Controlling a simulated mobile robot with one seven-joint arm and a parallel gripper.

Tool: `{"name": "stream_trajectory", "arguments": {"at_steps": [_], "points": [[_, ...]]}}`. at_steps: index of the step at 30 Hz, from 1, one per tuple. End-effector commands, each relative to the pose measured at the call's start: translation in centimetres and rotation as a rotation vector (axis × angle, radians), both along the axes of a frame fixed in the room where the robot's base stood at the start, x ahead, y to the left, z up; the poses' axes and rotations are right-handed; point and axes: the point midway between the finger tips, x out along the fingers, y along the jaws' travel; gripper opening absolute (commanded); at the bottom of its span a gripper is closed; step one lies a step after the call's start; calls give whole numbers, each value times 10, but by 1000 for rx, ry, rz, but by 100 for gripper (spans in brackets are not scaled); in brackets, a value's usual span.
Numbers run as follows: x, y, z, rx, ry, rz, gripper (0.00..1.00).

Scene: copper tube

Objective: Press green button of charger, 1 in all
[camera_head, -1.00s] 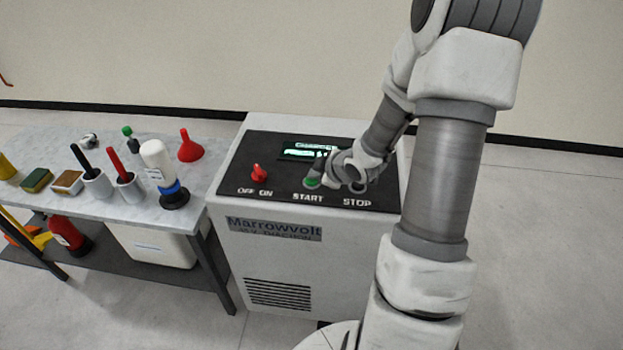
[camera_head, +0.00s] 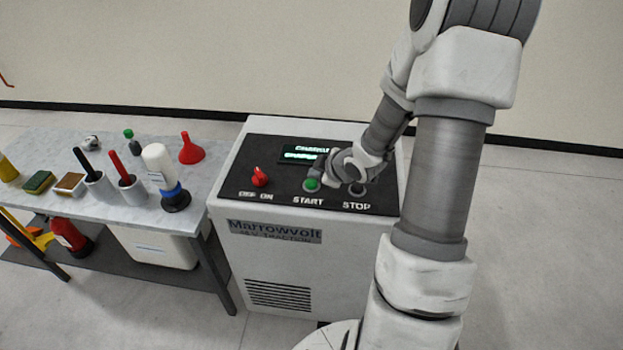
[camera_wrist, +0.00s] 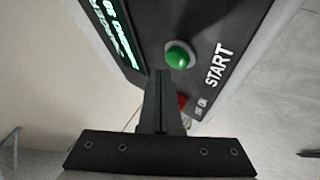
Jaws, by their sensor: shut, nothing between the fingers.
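The charger (camera_head: 225,200) is a pale cabinet with a black sloped top panel. Its round green button (camera_head: 312,184) sits above the word START, and shows in the wrist view (camera_wrist: 178,56) as a green dome in a pale ring. My gripper (camera_head: 322,168) is over the panel just behind the button. In the wrist view my gripper (camera_wrist: 161,74) is shut and empty, its tips beside the button with a small gap in the picture. The display (camera_head: 300,153) is lit with green text, partly covered by my gripper.
A red OFF/ON knob (camera_head: 260,177) stands left of the button, and a dark STOP button (camera_head: 357,188) to its right. A side table (camera_head: 115,212) at left carries a white bottle (camera_head: 158,163), a red funnel (camera_head: 190,150) and handled tools in cups.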

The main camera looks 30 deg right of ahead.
Motion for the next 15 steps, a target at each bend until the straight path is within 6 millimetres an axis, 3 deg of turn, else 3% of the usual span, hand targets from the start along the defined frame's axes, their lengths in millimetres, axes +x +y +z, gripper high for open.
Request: {"name": "stream_trajectory", "arguments": {"at_steps": [8,15], "points": [[0,0,1,0,0,0,0],[0,0,23,-1,0,1,0]]}}
